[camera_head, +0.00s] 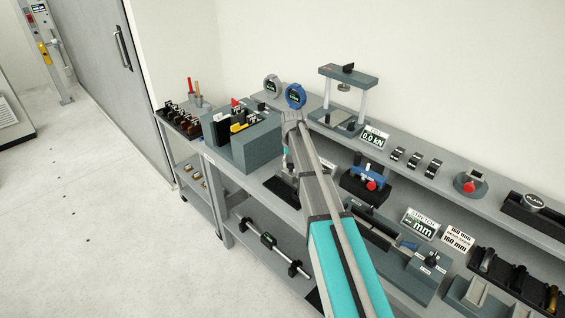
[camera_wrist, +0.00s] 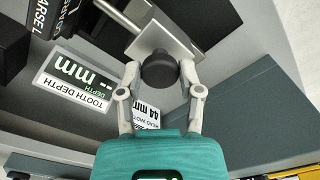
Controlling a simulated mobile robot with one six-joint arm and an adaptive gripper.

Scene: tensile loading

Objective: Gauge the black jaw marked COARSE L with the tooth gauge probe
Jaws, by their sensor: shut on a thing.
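My gripper (camera_wrist: 160,72) is shut on the round black knob of the tooth gauge probe (camera_wrist: 161,70). A flat metal plate (camera_wrist: 168,35) and a thin rod (camera_wrist: 108,14) show just beyond the knob. The black jaw (camera_wrist: 42,32) is at the upper left of the wrist view, with lettering ending "ARSE L" partly cut off. The rod runs toward the jaw's side; whether it touches the jaw cannot be told. The tooth depth display (camera_wrist: 75,78) shows "mm" with dashes. In the head view my arm largely hides the gripper and this spot.
A head width card (camera_wrist: 147,113) lies near the gripper. A dark teal block (camera_wrist: 245,115) stands to the right. In the head view, a grey-green fixture (camera_head: 262,142) is left of my arm, and a blue dial (camera_head: 295,95) and a press frame (camera_head: 347,76) stand behind it.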

